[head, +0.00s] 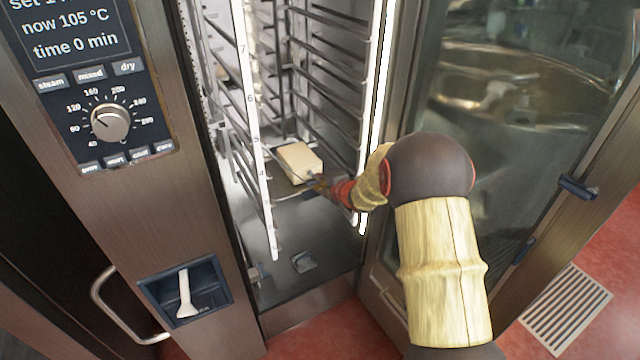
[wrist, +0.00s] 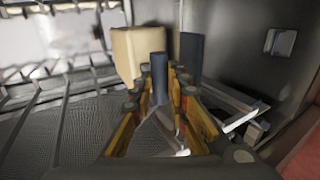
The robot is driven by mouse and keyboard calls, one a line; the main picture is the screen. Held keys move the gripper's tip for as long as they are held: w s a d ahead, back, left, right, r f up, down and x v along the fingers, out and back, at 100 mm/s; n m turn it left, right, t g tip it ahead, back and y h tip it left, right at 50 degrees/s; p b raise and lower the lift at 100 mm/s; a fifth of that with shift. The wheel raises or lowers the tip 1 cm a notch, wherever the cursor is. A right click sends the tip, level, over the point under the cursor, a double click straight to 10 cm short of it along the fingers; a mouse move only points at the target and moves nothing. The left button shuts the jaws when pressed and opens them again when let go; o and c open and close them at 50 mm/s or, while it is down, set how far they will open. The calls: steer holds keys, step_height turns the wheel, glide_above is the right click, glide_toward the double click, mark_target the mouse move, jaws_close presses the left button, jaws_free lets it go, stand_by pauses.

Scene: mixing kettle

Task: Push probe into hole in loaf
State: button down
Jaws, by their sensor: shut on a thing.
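The pale loaf (head: 299,162) lies on a rack low inside the open oven. It also shows in the wrist view (wrist: 138,52), just beyond my fingertips. My gripper (head: 319,183) is inside the oven at the loaf's near right side. In the wrist view my gripper (wrist: 160,84) is shut on a dark blue-grey cylindrical piece, which appears to be the probe (wrist: 158,68). The loaf stands close behind it. The hole and the probe's tip cannot be made out, so I cannot tell whether they touch.
Rack rails (head: 330,70) line the oven walls. A white-lit upright (head: 376,120) stands close beside my arm. The open glass door (head: 530,90) is at the right. A dark upright block (wrist: 190,56) stands right of the loaf. The oven floor (head: 300,240) is mostly clear.

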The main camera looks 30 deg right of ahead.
steer(key=c, duration=1.7)
jaws_free()
steer(key=shift+o, duration=1.2)
steer(key=o, duration=0.3)
steer(key=shift+s, duration=0.1)
steer(key=p+v, duration=0.2)
steer(key=v, duration=0.4)
steer(key=shift+s+r, duration=0.25)
steer(key=shift+s, duration=0.1)
